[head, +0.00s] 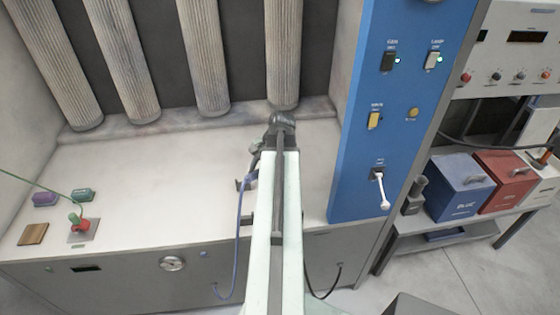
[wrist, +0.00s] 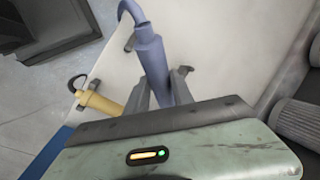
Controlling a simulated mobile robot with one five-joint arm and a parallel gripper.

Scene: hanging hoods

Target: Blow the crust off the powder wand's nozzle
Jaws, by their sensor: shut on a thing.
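In the wrist view my gripper (wrist: 160,88) is shut on a blue-purple cylindrical tool (wrist: 149,52), whose curved hose bends away at its top. In the head view my arm hides most of the tool; its blue hose (head: 238,230) hangs over the front edge, and my gripper (head: 250,175) is partly hidden above the worktop. A yellow cylindrical tool (wrist: 102,103) with a dark hose lies at the left in the wrist view, apart from my fingers. I cannot tell which tool is the powder wand, and no crusted nozzle is visible.
A red and green piece (head: 78,222) with a green cable stands on the worktop's left, near purple (head: 45,199) and teal (head: 80,195) blocks. Pleated filters (head: 205,60) hang behind. A blue switch panel (head: 390,150) rises at right. The middle-left worktop (head: 165,190) is clear.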

